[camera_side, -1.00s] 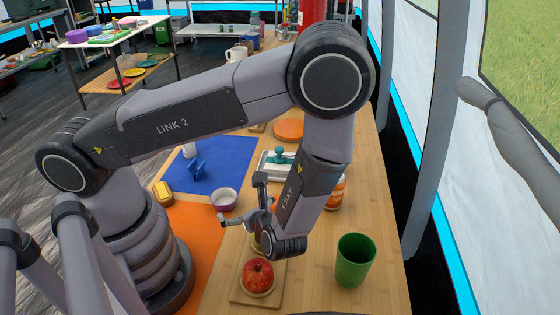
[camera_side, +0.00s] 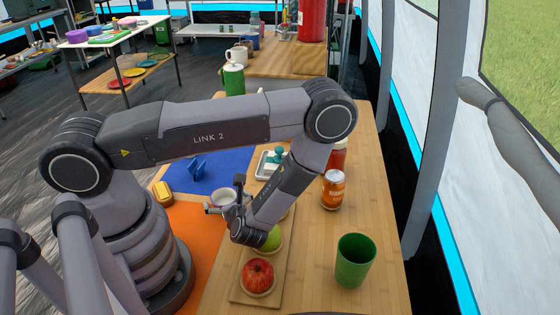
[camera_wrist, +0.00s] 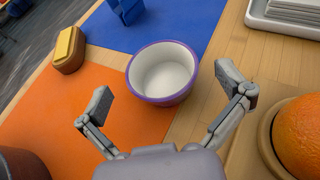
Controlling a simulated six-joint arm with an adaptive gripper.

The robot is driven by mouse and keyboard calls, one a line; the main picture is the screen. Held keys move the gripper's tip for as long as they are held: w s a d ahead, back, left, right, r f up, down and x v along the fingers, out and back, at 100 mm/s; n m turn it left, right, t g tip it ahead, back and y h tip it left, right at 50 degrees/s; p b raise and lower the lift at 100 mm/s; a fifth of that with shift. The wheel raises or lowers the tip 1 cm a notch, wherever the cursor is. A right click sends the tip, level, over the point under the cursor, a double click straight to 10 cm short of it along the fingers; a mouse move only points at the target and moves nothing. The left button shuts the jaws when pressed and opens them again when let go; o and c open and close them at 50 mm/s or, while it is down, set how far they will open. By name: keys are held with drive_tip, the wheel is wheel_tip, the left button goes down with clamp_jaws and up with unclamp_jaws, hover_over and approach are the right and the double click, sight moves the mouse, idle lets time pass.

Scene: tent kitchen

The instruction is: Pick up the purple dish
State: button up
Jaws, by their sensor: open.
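The purple dish (camera_wrist: 163,72) is a small round bowl with a purple outside and rim and a white inside. It stands upright and empty where the orange mat, the blue mat and the bare wood meet. In the side view the dish (camera_side: 222,196) is partly hidden behind my gripper (camera_side: 226,208). In the wrist view my gripper (camera_wrist: 168,97) is open and empty. Its two fingers are spread to the left and right, on the near side of the dish.
Close by on the right is an orange fruit (camera_wrist: 300,135) in a wooden holder. A yellow sponge (camera_wrist: 67,46) in a holder lies to the left.

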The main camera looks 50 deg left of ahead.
sight(225, 200)
drive_tip(key=shift+x, duration=1.3)
drive_tip(key=c, duration=1.1)
